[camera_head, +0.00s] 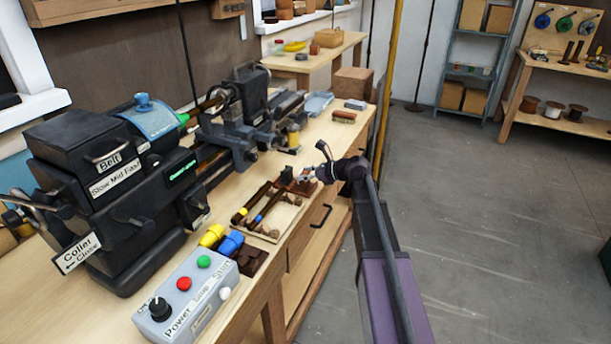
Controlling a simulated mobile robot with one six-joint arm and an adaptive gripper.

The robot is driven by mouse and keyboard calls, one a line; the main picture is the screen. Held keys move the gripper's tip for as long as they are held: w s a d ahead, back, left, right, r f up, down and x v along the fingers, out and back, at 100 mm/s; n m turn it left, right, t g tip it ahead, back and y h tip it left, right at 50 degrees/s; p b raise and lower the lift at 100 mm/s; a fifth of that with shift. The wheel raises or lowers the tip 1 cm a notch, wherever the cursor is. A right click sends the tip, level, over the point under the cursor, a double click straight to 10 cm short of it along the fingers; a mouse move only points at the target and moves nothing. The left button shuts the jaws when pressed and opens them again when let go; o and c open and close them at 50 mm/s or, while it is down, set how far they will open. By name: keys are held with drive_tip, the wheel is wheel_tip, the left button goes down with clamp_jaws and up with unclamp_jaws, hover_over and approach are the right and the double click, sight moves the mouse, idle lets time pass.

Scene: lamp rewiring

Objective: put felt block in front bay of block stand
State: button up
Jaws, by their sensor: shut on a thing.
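My gripper (306,177) is over the front edge of the workbench, low above a small reddish-brown stand (297,188). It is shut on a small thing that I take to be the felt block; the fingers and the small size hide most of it. The stand looks like the block stand. A dark block (286,173) stands at its back left. The gripper covers part of the stand, so I cannot tell whether the held block is in the front bay or above it.
A tray (275,232) with yellow- and blue-banded tools lies left of the stand. The lathe (150,150) stands behind, and a grey control box (187,295) is at the front left. A brush (343,117) lies farther along the bench. The floor at right is clear.

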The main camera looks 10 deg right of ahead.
drive_tip(key=shift+f, duration=0.25)
drive_tip(key=o, duration=1.2)
drive_tip(key=shift+r, duration=0.1)
drive_tip(key=shift+c, duration=0.2)
drive_tip(key=shift+r, duration=0.1)
drive_tip(key=shift+r, duration=0.15)
drive_tip(key=p+v, duration=0.4)
drive_tip(key=v, duration=0.8)
